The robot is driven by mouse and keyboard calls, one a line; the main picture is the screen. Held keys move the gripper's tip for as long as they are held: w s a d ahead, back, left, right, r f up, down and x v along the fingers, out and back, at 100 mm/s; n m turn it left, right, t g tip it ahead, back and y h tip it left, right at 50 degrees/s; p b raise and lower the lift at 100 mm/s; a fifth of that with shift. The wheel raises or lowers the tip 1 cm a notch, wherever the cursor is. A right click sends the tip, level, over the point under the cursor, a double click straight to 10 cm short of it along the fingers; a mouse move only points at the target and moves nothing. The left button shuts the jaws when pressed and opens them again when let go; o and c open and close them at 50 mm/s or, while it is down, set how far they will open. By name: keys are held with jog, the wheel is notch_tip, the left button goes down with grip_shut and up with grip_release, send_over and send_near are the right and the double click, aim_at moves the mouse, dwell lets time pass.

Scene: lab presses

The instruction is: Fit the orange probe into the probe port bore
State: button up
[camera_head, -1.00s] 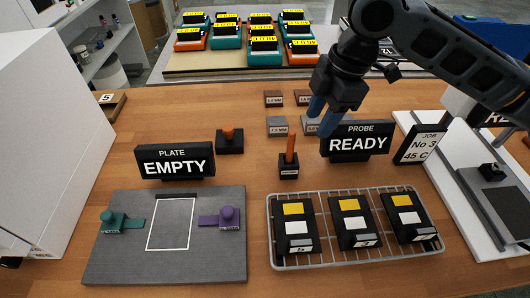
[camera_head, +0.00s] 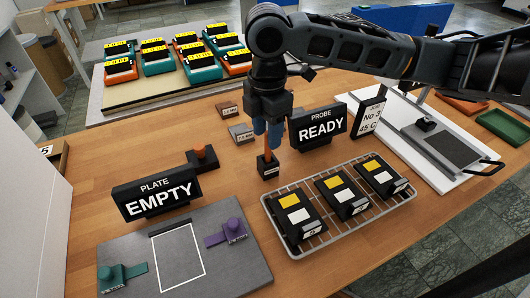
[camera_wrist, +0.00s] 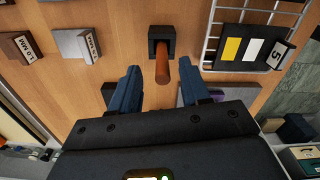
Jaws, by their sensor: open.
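The orange probe (camera_head: 266,152) stands upright in a small black labelled holder (camera_head: 269,168) on the wooden table. In the wrist view the orange probe (camera_wrist: 162,70) lies between my two fingers, with its black holder (camera_wrist: 162,33) beyond. My gripper (camera_head: 267,138) points down over the probe, its blue fingers open on either side. The wrist view also shows my gripper (camera_wrist: 159,68) apart; I cannot tell whether a finger touches the probe. A second black block (camera_head: 207,162) with a short orange stub stands to the left. I cannot make out the port bore.
The PROBE READY sign (camera_head: 319,126) stands close on the right of my gripper. A wire rack (camera_head: 345,222) with several black cartridges lies in front. The PLATE EMPTY sign (camera_head: 156,193) and grey plate (camera_head: 250,262) are at left. Small labelled blocks (camera_head: 241,132) lie behind.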

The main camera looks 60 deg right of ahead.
aim_at(268, 153)
jog(key=shift+s+f+p, duration=0.15)
jog(key=shift+f+p, duration=0.35)
jog(key=shift+f, duration=2.2)
grip_shut()
